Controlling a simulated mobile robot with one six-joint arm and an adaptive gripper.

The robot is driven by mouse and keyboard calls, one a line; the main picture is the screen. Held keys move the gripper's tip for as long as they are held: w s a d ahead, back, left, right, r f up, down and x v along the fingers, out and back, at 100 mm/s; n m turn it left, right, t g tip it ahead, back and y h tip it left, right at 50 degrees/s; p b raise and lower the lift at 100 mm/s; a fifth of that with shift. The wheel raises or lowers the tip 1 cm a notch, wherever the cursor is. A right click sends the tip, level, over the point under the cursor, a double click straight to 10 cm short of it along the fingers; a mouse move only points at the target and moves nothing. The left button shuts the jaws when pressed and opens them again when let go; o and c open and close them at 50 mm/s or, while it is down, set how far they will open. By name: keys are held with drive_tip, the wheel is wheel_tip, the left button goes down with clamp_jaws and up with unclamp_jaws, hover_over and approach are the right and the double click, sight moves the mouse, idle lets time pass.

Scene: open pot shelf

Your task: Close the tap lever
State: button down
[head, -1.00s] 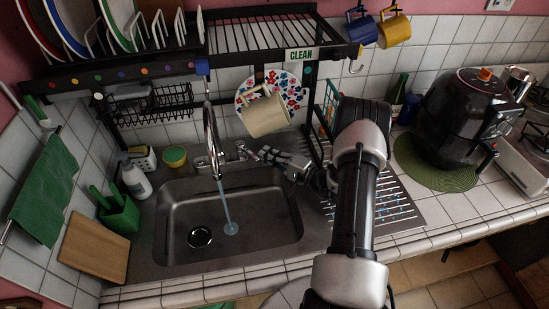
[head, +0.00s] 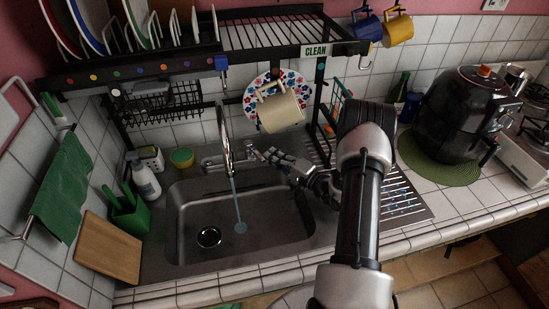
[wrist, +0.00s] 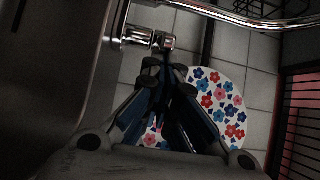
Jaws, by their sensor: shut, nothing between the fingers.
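The chrome tap (head: 224,137) stands behind the sink, and a water stream (head: 236,202) runs from its spout. In the wrist view, the chrome tap body and lever (wrist: 140,36) lie just ahead of my fingertips. The lever is small and partly hidden in the head view, so I cannot tell its exact angle. My gripper (head: 262,153) is shut and empty, to the right of the spout above the sink's back edge. In the wrist view, my gripper (wrist: 163,70) points at the lever's end, very close; I cannot tell whether it touches.
The steel sink (head: 290,236) is empty. A beige mug (head: 281,112) hangs above my gripper, with a flowered plate (head: 255,93) behind it. The black rack (head: 180,68) spans overhead. A green caddy (head: 131,216) and soap bottle (head: 144,178) stand left of the sink.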

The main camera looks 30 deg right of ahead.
sight(264, 161)
drive_tip(key=shift+s+a+f+b, duration=0.1)
drive_tip(key=shift+s+a+b, duration=0.15)
drive_tip(key=shift+a, duration=0.2)
drive_tip(key=shift+s+a+b, duration=0.1)
drive_tip(key=shift+a+b, duration=0.1)
drive_tip(key=shift+a, duration=0.25)
drive_tip(key=shift+s+a+b, duration=0.1)
drive_tip(key=shift+a+b, duration=0.3)
drive_tip(key=shift+a, duration=0.55)
drive_tip(key=shift+s, duration=0.1)
